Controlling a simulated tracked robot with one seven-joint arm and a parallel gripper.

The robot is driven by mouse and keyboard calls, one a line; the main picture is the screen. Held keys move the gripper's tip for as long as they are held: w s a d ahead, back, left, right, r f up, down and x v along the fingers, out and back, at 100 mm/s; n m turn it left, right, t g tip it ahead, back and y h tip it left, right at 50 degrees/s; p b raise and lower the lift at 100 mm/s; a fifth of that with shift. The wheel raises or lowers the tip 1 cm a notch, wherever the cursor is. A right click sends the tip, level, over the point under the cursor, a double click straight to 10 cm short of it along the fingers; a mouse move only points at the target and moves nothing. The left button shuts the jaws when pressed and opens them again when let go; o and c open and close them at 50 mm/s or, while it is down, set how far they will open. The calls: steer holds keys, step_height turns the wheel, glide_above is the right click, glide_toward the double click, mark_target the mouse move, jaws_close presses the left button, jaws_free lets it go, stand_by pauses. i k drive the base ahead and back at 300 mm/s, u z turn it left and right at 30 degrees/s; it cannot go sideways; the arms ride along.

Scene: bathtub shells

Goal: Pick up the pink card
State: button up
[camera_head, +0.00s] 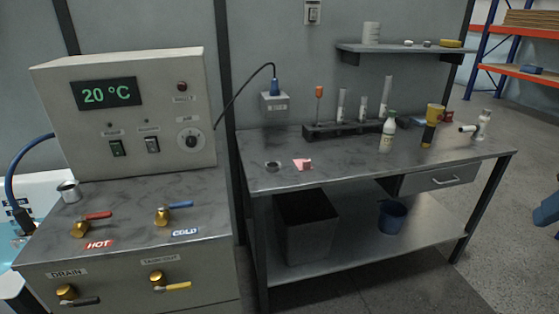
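A small pink object (303,164), which looks like the pink card, lies on the grey marbled top of the workbench (350,173), near its front left part. It looks folded or uneven in outline, and it is too small to see any print. A small dark round dish (273,166) lies just left of it, apart from it. Nothing covers the pink object. My gripper is not in view.
A control cabinet (125,110) with taps stands left. A black bin (305,225) and blue bucket (392,217) sit on the lower shelf.

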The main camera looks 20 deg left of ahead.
mark_target(303, 164)
steer(key=u, duration=0.6)
steer(key=i, duration=1.4)
steer(key=u, duration=0.55)
steer(key=k, duration=0.85)
steer(key=u, duration=0.2)
steer(key=i, duration=0.85)
steer(key=z, duration=0.1)
